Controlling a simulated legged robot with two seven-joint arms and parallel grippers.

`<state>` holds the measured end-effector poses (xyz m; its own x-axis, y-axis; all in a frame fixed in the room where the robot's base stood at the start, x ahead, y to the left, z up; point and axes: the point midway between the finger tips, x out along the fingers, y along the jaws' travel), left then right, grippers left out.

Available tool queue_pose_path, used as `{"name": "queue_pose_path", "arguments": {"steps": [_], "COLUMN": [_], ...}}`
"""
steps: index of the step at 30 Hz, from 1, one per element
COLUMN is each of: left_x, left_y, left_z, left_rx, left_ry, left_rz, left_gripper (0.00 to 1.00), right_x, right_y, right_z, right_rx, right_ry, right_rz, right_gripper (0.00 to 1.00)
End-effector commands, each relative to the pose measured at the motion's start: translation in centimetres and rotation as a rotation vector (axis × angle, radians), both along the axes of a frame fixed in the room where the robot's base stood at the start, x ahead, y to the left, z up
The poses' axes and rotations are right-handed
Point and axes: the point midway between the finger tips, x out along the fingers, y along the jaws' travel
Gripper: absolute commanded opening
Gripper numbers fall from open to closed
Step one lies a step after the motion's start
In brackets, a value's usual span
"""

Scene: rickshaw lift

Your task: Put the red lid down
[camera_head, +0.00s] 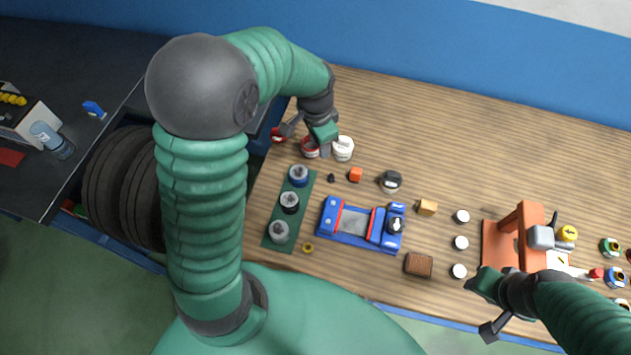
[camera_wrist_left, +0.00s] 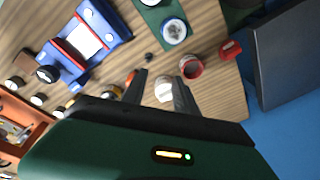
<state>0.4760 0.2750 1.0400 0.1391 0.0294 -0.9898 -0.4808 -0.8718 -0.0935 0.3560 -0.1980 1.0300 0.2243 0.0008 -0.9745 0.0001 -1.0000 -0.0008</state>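The red lid (camera_head: 278,135) lies on the wooden table near its left edge, beside one finger of my left gripper. It also shows in the left wrist view (camera_wrist_left: 230,48), apart from both fingers. My right gripper (camera_head: 485,306) is open and empty near the front edge.
A green tray (camera_head: 269,241) holds several jars in front of my left gripper. A blue and red fixture (camera_head: 352,222) stands mid-table. An orange stand (camera_head: 502,241) and small jars are at the right. The back middle of the table is clear.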

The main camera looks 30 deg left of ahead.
Motion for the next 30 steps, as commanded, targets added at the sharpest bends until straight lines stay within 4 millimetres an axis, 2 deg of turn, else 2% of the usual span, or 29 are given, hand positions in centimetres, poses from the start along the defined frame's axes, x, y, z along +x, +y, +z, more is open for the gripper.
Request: {"name": "queue_pose_path", "arguments": {"steps": [1,4,6,9,30], "left_x": [-3.0,-7.9,-10.2,-11.8,-12.0], "left_y": [-2.6,-5.9,-7.1,-7.8,-7.8], "left_z": [0.2,-0.3,-0.6,-1.0,-1.1], "left_rx": [-0.020,-0.070,-0.098,-0.119,-0.121], "left_ry": [-0.025,-0.067,-0.085,-0.094,-0.092], "left_rz": [0.105,0.313,0.411,0.485,0.498], "left_gripper": [0.35,0.35,0.35,0.35,0.35], "right_x": [0.0,0.0,0.0,0.0,0.0], "right_y": [0.0,0.0,0.0,0.0,0.0], "right_z": [0.0,0.0,0.0,0.0,0.0], "right_rx": [0.000,0.000,0.000,0.000,0.000], "right_ry": [0.000,0.000,0.000,0.000,0.000], "right_rz": [0.000,0.000,0.000,0.000,0.000], "right_gripper": [0.36,0.36,0.36,0.36,0.36]}}
